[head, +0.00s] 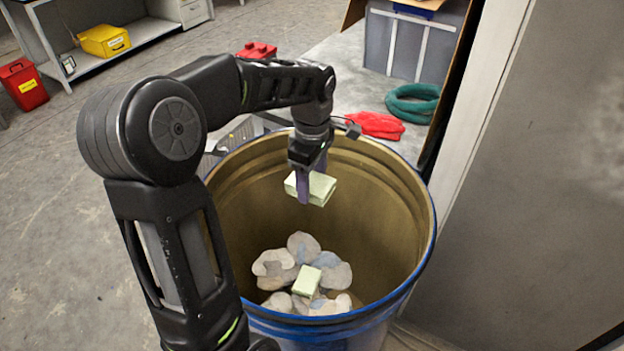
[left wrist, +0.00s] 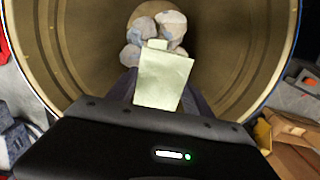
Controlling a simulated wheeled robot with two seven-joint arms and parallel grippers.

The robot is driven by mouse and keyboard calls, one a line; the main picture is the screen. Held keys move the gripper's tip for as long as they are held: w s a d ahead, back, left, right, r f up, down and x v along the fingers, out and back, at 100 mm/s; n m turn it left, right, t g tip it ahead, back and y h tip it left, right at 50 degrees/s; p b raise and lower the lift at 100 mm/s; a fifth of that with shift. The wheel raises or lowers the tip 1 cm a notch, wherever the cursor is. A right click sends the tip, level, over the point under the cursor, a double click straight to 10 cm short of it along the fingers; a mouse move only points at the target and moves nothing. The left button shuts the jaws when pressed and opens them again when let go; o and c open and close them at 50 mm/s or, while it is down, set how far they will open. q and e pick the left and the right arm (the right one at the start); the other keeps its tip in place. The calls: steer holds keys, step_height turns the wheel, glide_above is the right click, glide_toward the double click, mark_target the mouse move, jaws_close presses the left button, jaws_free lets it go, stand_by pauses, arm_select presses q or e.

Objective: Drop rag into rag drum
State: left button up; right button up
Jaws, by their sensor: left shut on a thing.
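My left gripper (head: 312,178) points down inside the mouth of the rag drum (head: 398,215). It is shut on a pale green folded rag (head: 322,188), held above the drum's contents. In the left wrist view the held rag (left wrist: 162,80) shows between the fingers, with the drum's inner wall (left wrist: 230,60) around it. The drum is open, tan inside with a blue rim. At its bottom lie several crumpled grey and beige rags (head: 303,247) and another pale green folded piece (head: 307,281). My right gripper is not in view.
A grey panel (head: 545,190) stands close to the drum's right. Behind the drum are a red cloth (head: 376,125), a coiled green hose (head: 412,102) and a grey bin (head: 408,48).

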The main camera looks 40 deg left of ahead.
arm_select(q)
step_height(320, 180, down, 6)
steer(key=b, duration=0.3)
steer(key=shift+r+b, duration=0.15)
steer(key=shift+b, duration=0.2)
steer(key=o, duration=1.4)
steer(key=shift+r, duration=0.1)
step_height(320, 180, up, 8)
steer(key=shift+f+b, duration=0.2)
steer(key=shift+b, duration=0.25)
